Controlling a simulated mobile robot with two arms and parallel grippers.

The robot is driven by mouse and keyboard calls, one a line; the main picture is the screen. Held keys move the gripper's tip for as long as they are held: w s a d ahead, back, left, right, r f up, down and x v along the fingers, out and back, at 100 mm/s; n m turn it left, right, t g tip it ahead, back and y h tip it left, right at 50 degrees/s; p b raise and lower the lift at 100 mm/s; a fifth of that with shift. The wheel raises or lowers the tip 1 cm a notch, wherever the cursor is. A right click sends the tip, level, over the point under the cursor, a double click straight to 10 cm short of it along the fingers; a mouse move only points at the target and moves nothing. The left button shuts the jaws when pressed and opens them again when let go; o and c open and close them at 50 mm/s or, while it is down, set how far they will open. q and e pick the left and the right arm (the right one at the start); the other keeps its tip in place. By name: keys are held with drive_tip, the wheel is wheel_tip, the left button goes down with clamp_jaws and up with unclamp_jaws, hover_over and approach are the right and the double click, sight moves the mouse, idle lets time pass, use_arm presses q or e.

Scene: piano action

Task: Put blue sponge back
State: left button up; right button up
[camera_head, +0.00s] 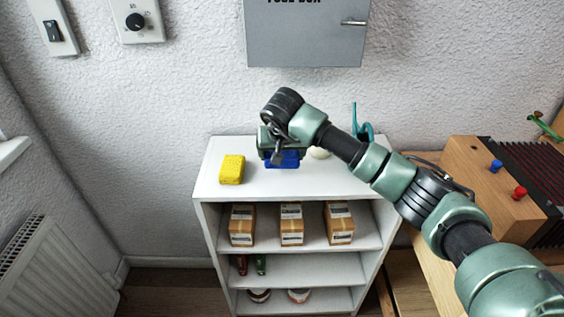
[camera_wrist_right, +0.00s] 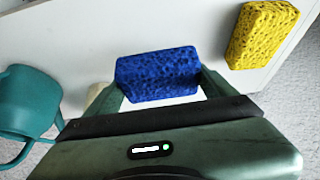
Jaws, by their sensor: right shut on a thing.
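The blue sponge (camera_head: 283,160) shows under my right gripper (camera_head: 281,156), over the top of the white shelf unit (camera_head: 322,179). In the right wrist view the blue sponge (camera_wrist_right: 158,75) sits between the two green fingers of my right gripper (camera_wrist_right: 160,86), which is shut on it. I cannot tell whether the sponge touches the shelf top. A yellow sponge (camera_head: 232,169) stands on the shelf top to the left, apart from the blue one; it also shows in the right wrist view (camera_wrist_right: 262,34). My left gripper is not in view.
A teal watering can (camera_head: 362,130) stands at the back right of the shelf top, also in the right wrist view (camera_wrist_right: 28,102). A pale rounded object (camera_head: 319,153) is beside my gripper.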

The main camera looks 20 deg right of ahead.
wheel_tip(320, 180, down, 3)
drive_tip(key=shift+f+p, duration=0.2)
drive_tip(key=shift+p, duration=0.1)
drive_tip(key=shift+f, duration=0.1)
